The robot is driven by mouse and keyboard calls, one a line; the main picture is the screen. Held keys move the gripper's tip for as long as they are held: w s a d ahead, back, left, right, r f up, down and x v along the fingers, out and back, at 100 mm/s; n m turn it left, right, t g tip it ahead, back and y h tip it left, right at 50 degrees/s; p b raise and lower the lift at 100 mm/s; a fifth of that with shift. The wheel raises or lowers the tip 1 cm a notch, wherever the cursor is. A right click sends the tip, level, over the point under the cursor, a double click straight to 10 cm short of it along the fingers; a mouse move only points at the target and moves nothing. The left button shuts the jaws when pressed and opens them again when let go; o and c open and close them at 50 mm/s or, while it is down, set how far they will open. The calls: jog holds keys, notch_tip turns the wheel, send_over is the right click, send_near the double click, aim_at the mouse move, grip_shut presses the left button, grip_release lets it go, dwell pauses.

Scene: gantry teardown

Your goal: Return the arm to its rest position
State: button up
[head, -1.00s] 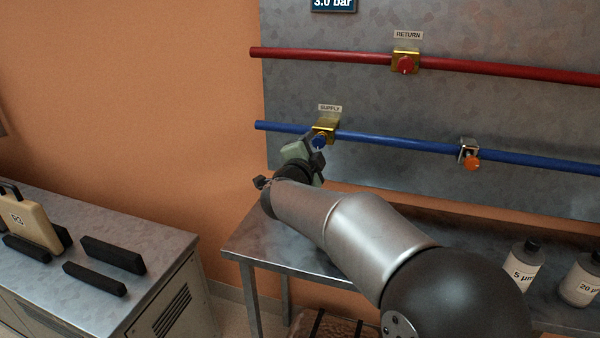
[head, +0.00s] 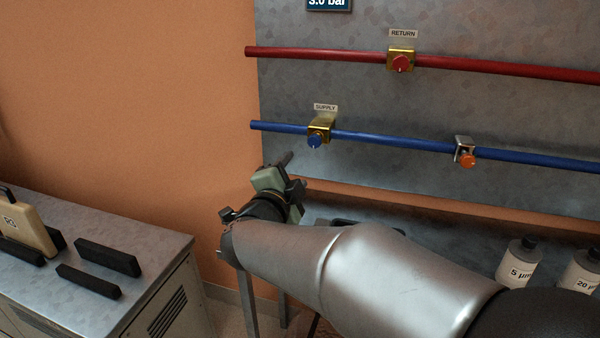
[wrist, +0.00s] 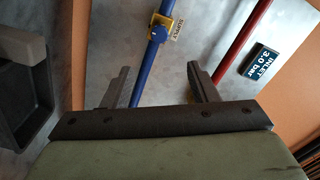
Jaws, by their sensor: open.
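My gripper (head: 292,172) is in front of the wall panel, below and left of the blue SUPPLY valve knob (head: 315,141), and apart from it. In the wrist view my gripper (wrist: 162,82) has its two fingers spread wide with nothing between them. The SUPPLY valve's yellow bracket and blue knob (wrist: 158,33) show beyond the fingers, on the blue pipe (wrist: 147,72). My arm reaches in from the lower right of the head view and covers part of the bench.
The red RETURN pipe (head: 500,68) runs above the blue one, with a red knob (head: 401,64). An orange knob (head: 467,159) sits further right on the blue pipe. Bottles (head: 518,262) stand on the bench at right. A cabinet (head: 150,250) with black blocks stands left.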

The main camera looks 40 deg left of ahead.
jog(key=w+d+r+n+g+y+p, duration=0.1)
jog(key=w+d+n+g+p, duration=0.1)
jog(key=w+d+n, duration=0.3)
jog(key=w+d+r+g+p, duration=0.2)
jog(key=w+d+p, duration=0.1)
jog(key=d, duration=0.3)
jog(key=d+f+n+g+h+p, duration=0.1)
jog(key=d+f+n+g+p, duration=0.2)
jog(key=d, duration=1)
jog(key=s+d+f+g+h+p, duration=0.1)
jog(key=s+d+f+g+h, duration=0.1)
jog(key=s+d, duration=0.5)
jog(key=s+d+f+g+h+p, duration=0.2)
jog(key=s+d, duration=0.4)
jog(key=d, duration=0.7)
jog(key=s+d+f+g+h+p, duration=0.2)
jog(key=s+d+g, duration=0.3)
jog(key=d, duration=0.5)
jog(key=s+f, duration=0.1)
jog(key=s, duration=0.1)
jog(key=shift+s+f+n+h, duration=0.15)
jog(key=shift+s+n+h, duration=0.15)
jog(key=shift+n+h, duration=0.1)
